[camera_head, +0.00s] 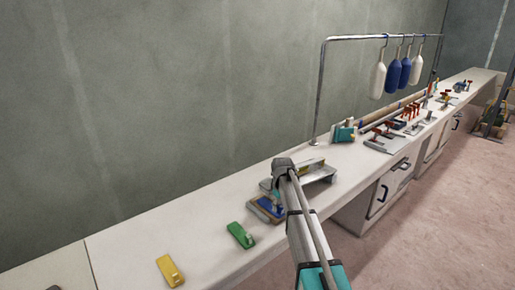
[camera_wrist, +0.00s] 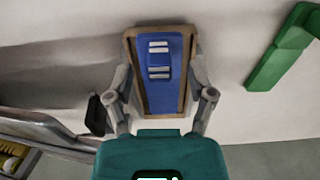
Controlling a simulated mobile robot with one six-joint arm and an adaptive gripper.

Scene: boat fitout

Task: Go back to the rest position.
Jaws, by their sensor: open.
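My gripper (camera_wrist: 161,80) is open in the wrist view. Its two fingers stand on either side of a blue piece (camera_wrist: 158,95) with a brown, wood-like border, and I cannot tell whether they touch it. A small blue block with pale stripes (camera_wrist: 158,58) sits on that piece. In the head view the blue piece (camera_head: 268,207) lies on the bench under my wrist, partly hidden by my arm. My arm reaches out over the bench from the lower right.
A green piece (camera_head: 241,235) and a yellow piece (camera_head: 169,270) lie on the pale bench (camera_head: 200,222). A grey metal fixture (camera_head: 318,172) stands beside the blue piece. Further right are a rail (camera_head: 355,38) with hanging white and blue fenders, and several tools.

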